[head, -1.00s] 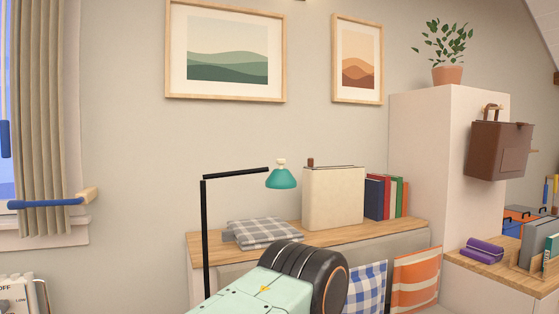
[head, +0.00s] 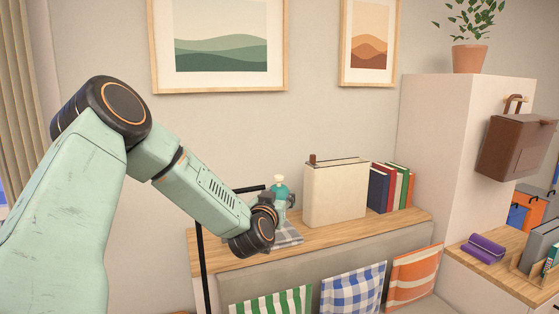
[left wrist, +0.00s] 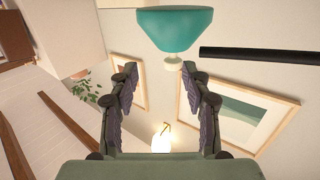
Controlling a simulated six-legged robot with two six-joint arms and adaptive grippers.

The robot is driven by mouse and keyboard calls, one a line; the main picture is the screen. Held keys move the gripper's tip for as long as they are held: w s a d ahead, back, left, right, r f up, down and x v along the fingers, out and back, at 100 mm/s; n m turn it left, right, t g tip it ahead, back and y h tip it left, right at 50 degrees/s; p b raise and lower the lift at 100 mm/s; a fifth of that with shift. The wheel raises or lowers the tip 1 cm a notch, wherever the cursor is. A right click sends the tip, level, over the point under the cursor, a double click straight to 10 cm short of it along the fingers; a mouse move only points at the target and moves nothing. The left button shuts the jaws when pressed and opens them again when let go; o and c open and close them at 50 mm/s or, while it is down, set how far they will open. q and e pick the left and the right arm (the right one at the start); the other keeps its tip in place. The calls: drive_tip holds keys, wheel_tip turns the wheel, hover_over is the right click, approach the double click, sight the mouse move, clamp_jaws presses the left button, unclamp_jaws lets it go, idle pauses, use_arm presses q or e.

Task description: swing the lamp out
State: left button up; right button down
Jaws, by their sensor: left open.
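The lamp has a thin black post (head: 203,270) at the left end of the wooden-topped cabinet and a black arm reaching right. Its teal shade (head: 281,190) with a pale knob is partly covered by my left gripper and wrist. In the left wrist view, the shade (left wrist: 175,28) and black lamp arm (left wrist: 260,55) show close by, turned over. My left gripper (left wrist: 159,72) is open, its fingertips just short of the shade; the pale knob (left wrist: 173,64) appears between them, nearer the right finger. I cannot tell whether they touch. My right gripper is not in view.
A tall white cabinet (head: 450,150) rises at right. Framed pictures hang behind.

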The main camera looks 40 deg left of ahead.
sight(277, 179)
use_arm(q)
drive_tip(key=shift+n+y, duration=0.3)
drive_tip(key=shift+y, duration=0.1)
drive_tip(key=w+a, duration=0.1)
drive_tip(key=w, duration=0.1)
drive_tip(key=w+a+r, duration=0.1)
drive_tip(key=a, duration=0.1)
drive_tip(key=w+a+r, duration=0.1)
drive_tip(key=w+a, duration=0.1)
drive_tip(key=shift+w+a+r, duration=0.1)
drive_tip(key=shift+w+a, duration=0.05)
drive_tip(key=shift+w, duration=0.15)
drive_tip(key=shift+w+a, duration=0.3)
drive_tip(key=shift+w, duration=0.35)
drive_tip(key=shift+s+d, duration=0.15)
drive_tip(key=shift+c, duration=0.2)
drive_tip(key=c, duration=0.6)
clamp_jaws()
